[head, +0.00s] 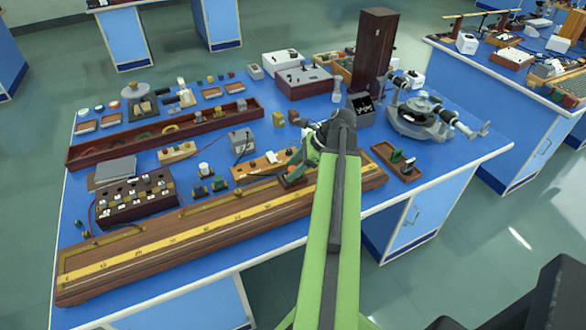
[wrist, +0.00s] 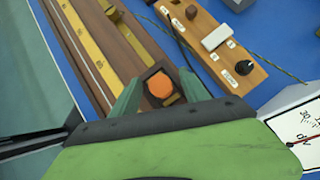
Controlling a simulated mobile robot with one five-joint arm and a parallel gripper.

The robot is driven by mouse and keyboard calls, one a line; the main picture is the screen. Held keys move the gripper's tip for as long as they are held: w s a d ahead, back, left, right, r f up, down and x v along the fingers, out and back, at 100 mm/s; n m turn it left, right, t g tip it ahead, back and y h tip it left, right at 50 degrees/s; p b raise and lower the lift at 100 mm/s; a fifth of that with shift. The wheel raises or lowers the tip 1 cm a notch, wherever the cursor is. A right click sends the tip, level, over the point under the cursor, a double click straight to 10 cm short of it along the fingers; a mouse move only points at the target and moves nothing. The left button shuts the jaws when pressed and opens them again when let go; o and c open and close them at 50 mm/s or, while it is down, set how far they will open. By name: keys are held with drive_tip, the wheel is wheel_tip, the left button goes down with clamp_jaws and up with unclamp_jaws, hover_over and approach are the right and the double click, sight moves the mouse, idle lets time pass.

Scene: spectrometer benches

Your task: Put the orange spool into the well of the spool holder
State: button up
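An orange spool (wrist: 160,84) shows between my fingertips in the wrist view, with a dark brown square edge around its far side. This may be the spool holder (wrist: 150,72), on or over the long wooden scale bench; how deep the spool sits cannot be told. My gripper (wrist: 162,82) has its two green fingers on either side of the spool, with a narrow gap showing on each side. In the head view my gripper (head: 298,168) is low over the bench, and my arm hides part of that spot. A bit of orange (head: 294,174) shows there.
The long scale bench (head: 165,250) runs along the table's front edge. A wooden switch board (wrist: 222,45) with a black knob lies close to my right finger, and a white dial meter (wrist: 300,125) is right of it. A small dark tray (head: 398,161) stands right of my arm.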

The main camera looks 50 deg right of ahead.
drive_tip(key=shift+r, duration=0.1)
drive_tip(key=p+v, duration=1.4)
drive_tip(key=v, duration=0.3)
drive_tip(key=shift+s, duration=0.15)
